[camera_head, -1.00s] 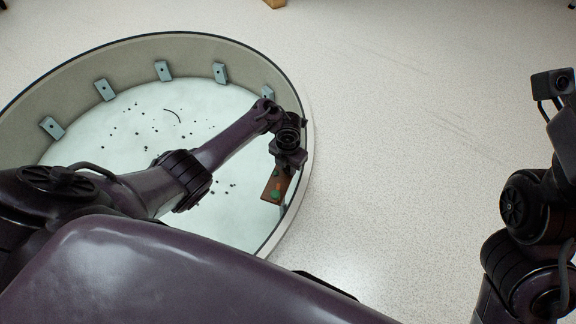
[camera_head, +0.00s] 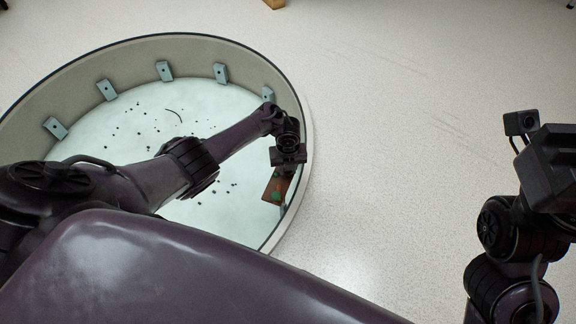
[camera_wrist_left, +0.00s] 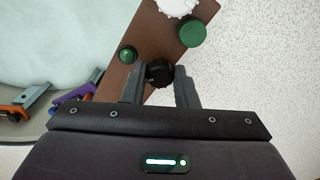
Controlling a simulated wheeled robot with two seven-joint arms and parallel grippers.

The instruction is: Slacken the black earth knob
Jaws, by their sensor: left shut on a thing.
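The black earth knob (camera_wrist_left: 159,73) sits on a brown panel (camera_wrist_left: 148,38) in the left wrist view. My left gripper (camera_wrist_left: 160,85) is shut on the black knob, with one grey finger on each side of it. In the head view my left gripper (camera_head: 287,163) is at the right inner side of the round basin, over the brown panel (camera_head: 275,188), and hides the knob there. The panel also carries a green knob (camera_wrist_left: 193,33), a green round button or lamp (camera_wrist_left: 127,55) and a white knob (camera_wrist_left: 177,5). My right gripper (camera_head: 556,165) is at the right edge; its fingertips cannot be made out.
The round basin (camera_head: 70,79) has a raised wall with several grey blocks (camera_head: 165,71) along it. Dark bits lie scattered on its pale floor. In the left wrist view, orange (camera_wrist_left: 37,98) and purple (camera_wrist_left: 75,94) parts lie left of the panel. Speckled floor right of the basin is clear.

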